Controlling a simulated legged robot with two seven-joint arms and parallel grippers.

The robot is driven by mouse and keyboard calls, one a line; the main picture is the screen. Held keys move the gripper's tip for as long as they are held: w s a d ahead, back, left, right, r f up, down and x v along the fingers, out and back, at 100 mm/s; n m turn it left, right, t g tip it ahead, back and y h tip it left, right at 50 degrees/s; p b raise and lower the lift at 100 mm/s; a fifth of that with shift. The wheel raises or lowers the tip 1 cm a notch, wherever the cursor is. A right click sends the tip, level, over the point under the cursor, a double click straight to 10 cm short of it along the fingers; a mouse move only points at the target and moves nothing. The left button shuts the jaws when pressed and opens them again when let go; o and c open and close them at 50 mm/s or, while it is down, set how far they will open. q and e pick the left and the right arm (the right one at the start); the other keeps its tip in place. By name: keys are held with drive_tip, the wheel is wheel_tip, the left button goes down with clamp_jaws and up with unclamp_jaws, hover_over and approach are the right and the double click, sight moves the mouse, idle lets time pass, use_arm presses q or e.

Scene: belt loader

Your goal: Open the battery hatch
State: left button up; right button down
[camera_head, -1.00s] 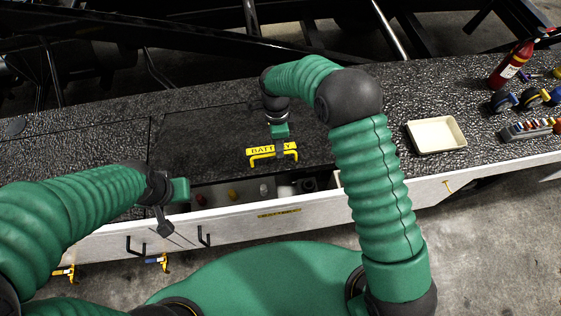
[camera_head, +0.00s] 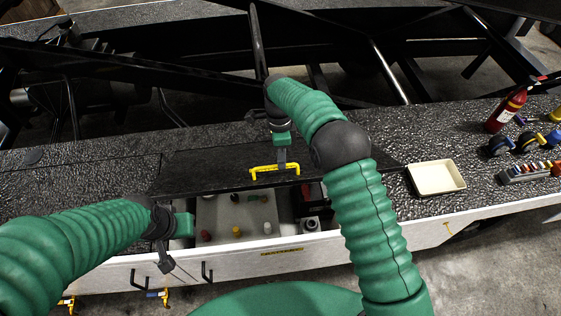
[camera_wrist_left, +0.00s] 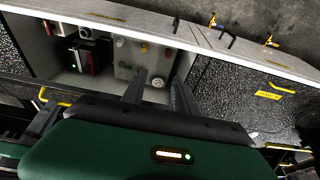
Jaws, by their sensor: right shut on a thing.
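The battery hatch (camera_head: 215,168) is a dark textured lid, tilted up with its front edge raised above the compartment. Its yellow handle (camera_head: 260,171) is on the front edge. My right gripper (camera_head: 282,164) is shut on the handle. My left gripper (camera_head: 168,250) is at the compartment's left front. Its two fingers show apart and empty in the left wrist view (camera_wrist_left: 160,92).
A cream tray (camera_head: 436,192), a red bottle (camera_head: 507,108) and several coloured items stand on the deck at the right. Dark frame beams cross behind the deck. The front panel (camera_head: 300,252) carries black handles and yellow latches.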

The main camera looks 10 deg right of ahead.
use_arm(q)
drive_tip(key=c, duration=0.5)
drive_tip(key=a+f+n, duration=0.1)
drive_tip(key=a+f, duration=0.1)
drive_tip(key=a+f+n, duration=0.2)
drive_tip(key=a, duration=0.1)
drive_tip(key=shift+y, duration=0.3)
clamp_jaws()
drive_tip(key=s+a+f+n+t+h, duration=0.1)
drive_tip(key=s+a+f+n, duration=0.15)
drive_tip(key=f+n, duration=0.45)
drive_tip(key=s+a+f+n+t+h, duration=0.1)
drive_tip(key=s+a+f+n+h, duration=0.1)
drive_tip(key=a+f+n, duration=0.4)
drive_tip(key=w+r+n+t+y, duration=0.1)
drive_tip(key=w+n+t, duration=0.3)
drive_tip(key=w+n, duration=0.5)
drive_tip(key=w+r+n+t+y, duration=0.1)
drive_tip(key=w+r+n+t, duration=0.2)
drive_tip(key=w+n, duration=0.6)
drive_tip(key=shift+d+r+n+t, duration=0.15)
drive_tip(key=shift+r+n+t, duration=0.15)
drive_tip(key=shift+n+t, duration=0.75)
